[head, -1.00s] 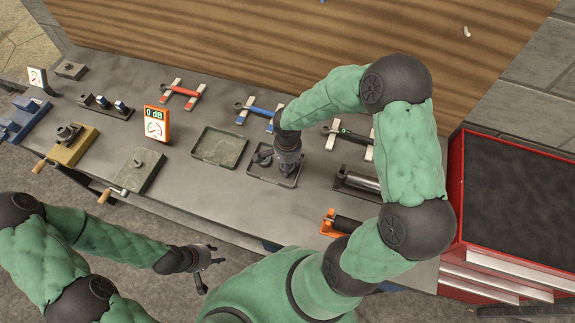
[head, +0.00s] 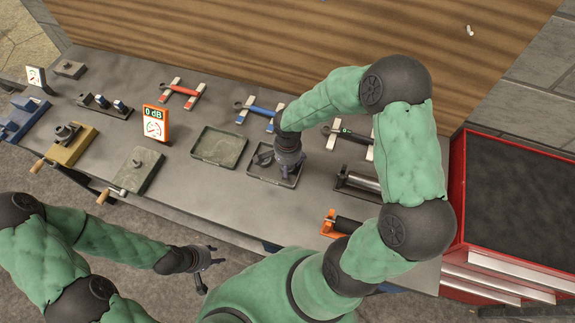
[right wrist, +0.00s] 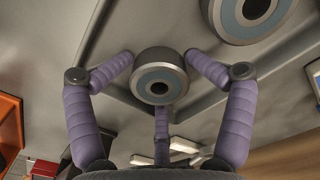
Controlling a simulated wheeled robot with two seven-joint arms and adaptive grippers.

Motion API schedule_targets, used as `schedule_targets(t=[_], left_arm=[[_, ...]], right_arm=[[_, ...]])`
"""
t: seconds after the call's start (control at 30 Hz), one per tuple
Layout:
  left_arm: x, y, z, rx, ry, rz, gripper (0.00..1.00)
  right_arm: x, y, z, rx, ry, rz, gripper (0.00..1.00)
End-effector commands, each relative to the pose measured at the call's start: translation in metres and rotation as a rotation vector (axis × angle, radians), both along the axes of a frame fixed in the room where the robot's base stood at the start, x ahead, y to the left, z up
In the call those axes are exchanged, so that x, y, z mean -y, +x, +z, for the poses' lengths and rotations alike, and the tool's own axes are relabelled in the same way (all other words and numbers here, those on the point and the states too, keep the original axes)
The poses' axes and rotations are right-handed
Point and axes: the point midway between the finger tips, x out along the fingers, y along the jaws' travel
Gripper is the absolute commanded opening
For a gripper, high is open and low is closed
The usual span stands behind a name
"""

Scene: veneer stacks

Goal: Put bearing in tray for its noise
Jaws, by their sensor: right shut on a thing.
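A dark-rimmed bearing (right wrist: 160,82) with a pale blue-grey ring sits between the purple fingers of my right gripper (right wrist: 160,78), which is shut on it. In the head view my right gripper (head: 288,170) is over the right-hand tray (head: 262,179) and hides part of it. A second, larger-looking bearing (right wrist: 250,14) is apart from the fingers; a dark round part (head: 263,158) lies in that tray beside the gripper. The left-hand tray (head: 219,148) looks empty. The noise meter (head: 155,124) is orange and reads 0 dB. My left gripper (head: 210,268) is open and empty, off the bench's front edge.
Red (head: 181,93) and blue (head: 258,110) wrenches lie on pale rests behind the trays. A vise-like brown fixture (head: 72,143) and a plate with a knob (head: 138,171) are to the left. A red tool cabinet (head: 505,210) stands at right.

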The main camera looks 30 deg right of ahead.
Motion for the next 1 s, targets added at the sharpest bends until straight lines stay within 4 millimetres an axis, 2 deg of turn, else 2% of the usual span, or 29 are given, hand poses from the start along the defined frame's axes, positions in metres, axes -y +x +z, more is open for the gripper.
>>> schedule_targets(t=[0.03,0.17,0.33,0.7,0.8,1.0], left_arm=[[0.000,0.000,0.000,0.000,0.000,0.000,0.40],[0.000,0.000,0.005,0.000,0.000,0.000,0.40],[0.000,0.000,0.021,0.000,0.000,0.000,0.40],[0.000,0.000,0.030,0.000,0.000,0.000,0.40],[0.000,0.000,0.033,0.000,0.000,0.000,0.40],[0.000,0.000,0.035,0.000,0.000,0.000,0.40]], right_arm=[[-0.002,-0.006,-0.004,-0.015,0.003,0.002,0.66],[-0.002,-0.006,0.000,-0.016,0.002,0.002,0.66],[-0.002,-0.005,0.014,-0.013,0.001,0.002,0.66],[0.000,0.000,0.093,-0.001,0.000,0.000,0.66],[0.000,0.000,0.109,0.000,0.000,0.000,0.66],[0.000,0.001,0.128,-0.001,0.000,0.000,0.66]])
